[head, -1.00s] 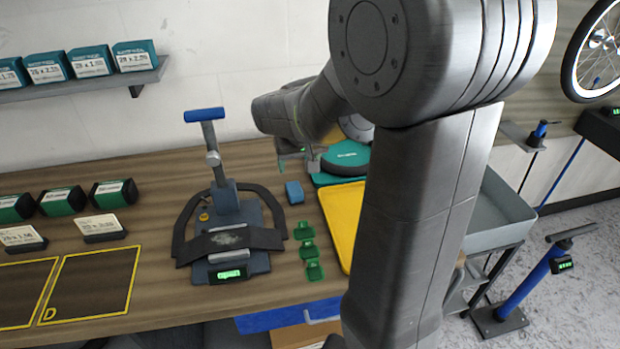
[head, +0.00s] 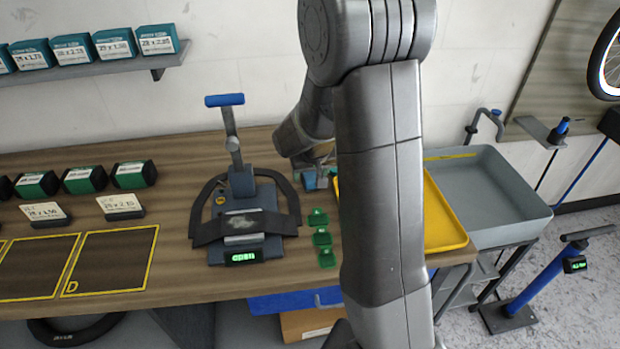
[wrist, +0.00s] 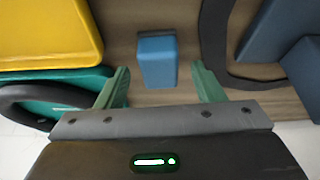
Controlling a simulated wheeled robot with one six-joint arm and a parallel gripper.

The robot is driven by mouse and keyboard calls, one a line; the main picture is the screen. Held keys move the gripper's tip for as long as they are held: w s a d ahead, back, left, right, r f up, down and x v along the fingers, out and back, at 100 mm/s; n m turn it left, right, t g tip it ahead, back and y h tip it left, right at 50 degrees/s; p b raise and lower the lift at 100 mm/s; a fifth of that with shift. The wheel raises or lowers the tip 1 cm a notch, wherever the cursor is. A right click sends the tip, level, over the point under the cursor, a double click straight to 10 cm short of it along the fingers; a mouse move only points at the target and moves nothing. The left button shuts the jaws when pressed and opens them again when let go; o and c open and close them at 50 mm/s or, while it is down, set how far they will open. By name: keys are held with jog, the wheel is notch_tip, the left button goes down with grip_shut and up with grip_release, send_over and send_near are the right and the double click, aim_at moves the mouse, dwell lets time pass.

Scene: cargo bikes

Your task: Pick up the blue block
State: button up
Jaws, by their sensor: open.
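The blue block (wrist: 157,62) stands on the wooden bench, in the upper middle of the wrist view. My gripper (wrist: 160,80) is open, with its green fingers on either side of the block's near end and visible gaps to it. I cannot tell how high the fingers are relative to the block. In the head view the block (head: 311,182) is a small blue patch beside the press stand, partly hidden by my gripper (head: 320,172) and arm.
A press stand (head: 240,185) with a blue handle and a black tyre loop is left of the block. A yellow tray (wrist: 50,35) and a teal case (wrist: 60,112) lie on the other side. Green clips (head: 322,237) sit in front.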

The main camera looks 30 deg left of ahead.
aim_at(310, 175)
jog(key=shift+x, duration=1)
jog(key=c, duration=1.1)
jog(key=shift+o, duration=0.2)
jog(key=shift+r, duration=0.15)
notch_tip(310, 175, up, 10)
jog(key=shift+f, duration=0.1)
jog(key=shift+o, duration=1.4)
jog(key=shift+c, duration=0.9)
jog(key=shift+d+b, duration=0.1)
jog(key=shift+b, duration=0.2)
